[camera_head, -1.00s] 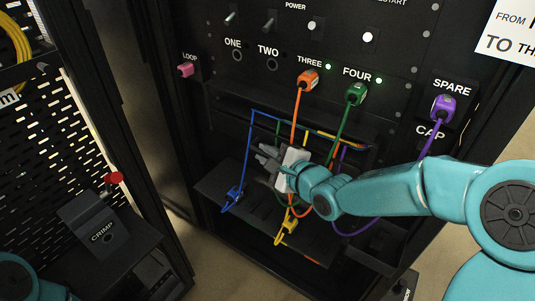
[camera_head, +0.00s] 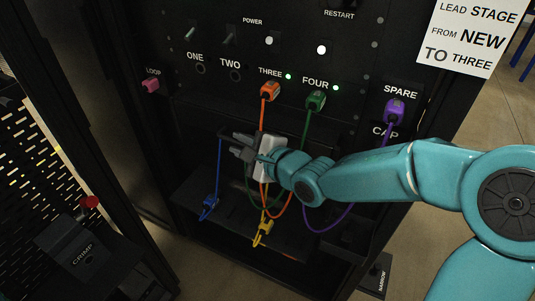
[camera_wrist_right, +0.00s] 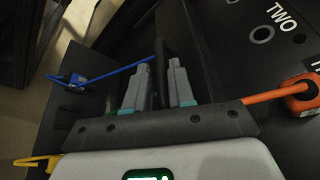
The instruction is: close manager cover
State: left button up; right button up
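The black cable manager is a dark horizontal strip under the ports. Its cover (camera_head: 286,128) now shows as a dark panel in front of the bundled cable run; whether it is fully seated is too dark to tell. My right gripper (camera_head: 237,146) is in front of the manager's left part, near the blue cable (camera_head: 219,168). In the wrist view its two fingers (camera_wrist_right: 158,88) stand apart with a narrow dark bar (camera_wrist_right: 163,48) showing between or behind them; contact cannot be told. My left gripper is out of view.
An orange plug (camera_head: 270,91) and a green plug (camera_head: 316,100) sit in ports THREE and FOUR, their cables hanging close to my right gripper. A purple plug (camera_head: 394,111) is in SPARE. Blue (camera_head: 209,206) and yellow (camera_head: 263,234) connectors lie on the shelf below.

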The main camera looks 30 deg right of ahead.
jog(key=v, duration=1.4)
jog(key=shift+s, duration=0.15)
jog(key=shift+r, duration=0.15)
